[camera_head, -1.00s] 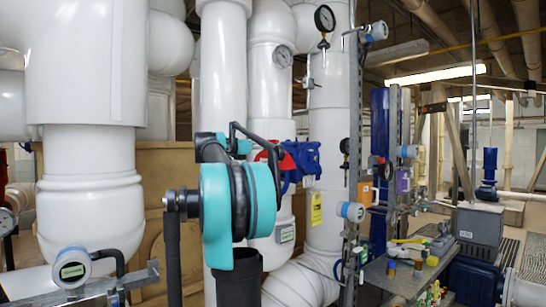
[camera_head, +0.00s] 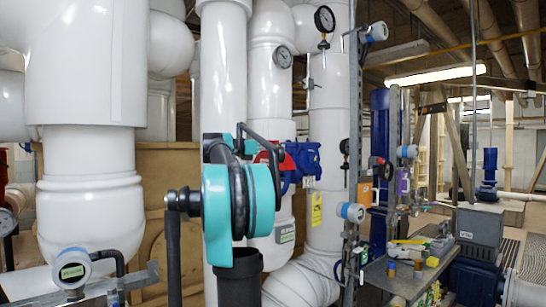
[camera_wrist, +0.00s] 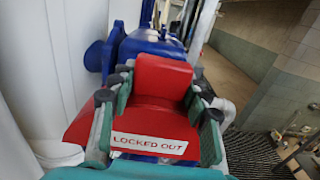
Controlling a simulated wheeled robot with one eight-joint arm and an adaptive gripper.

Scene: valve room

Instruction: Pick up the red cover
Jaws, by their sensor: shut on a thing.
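The red cover (camera_wrist: 160,75) with a white "LOCKED OUT" label (camera_wrist: 148,143) sits over part of the blue valve (camera_wrist: 150,44) in the wrist view. My gripper (camera_wrist: 163,82) has its green and grey fingers along the left and right sides of the cover's raised block, shut on it. In the head view, the red cover (camera_head: 268,154) shows partly behind my teal and black arm, beside the blue valve (camera_head: 306,158). My fingers are mostly hidden there. I cannot tell whether the cover is clear of the valve.
Large white pipes (camera_head: 90,190) stand close on the left and behind. A metal post (camera_head: 352,180) with gauges and transmitters rises to the right. A grey bench (camera_head: 400,275) with small items stands at lower right. Open floor shows at right in the wrist view.

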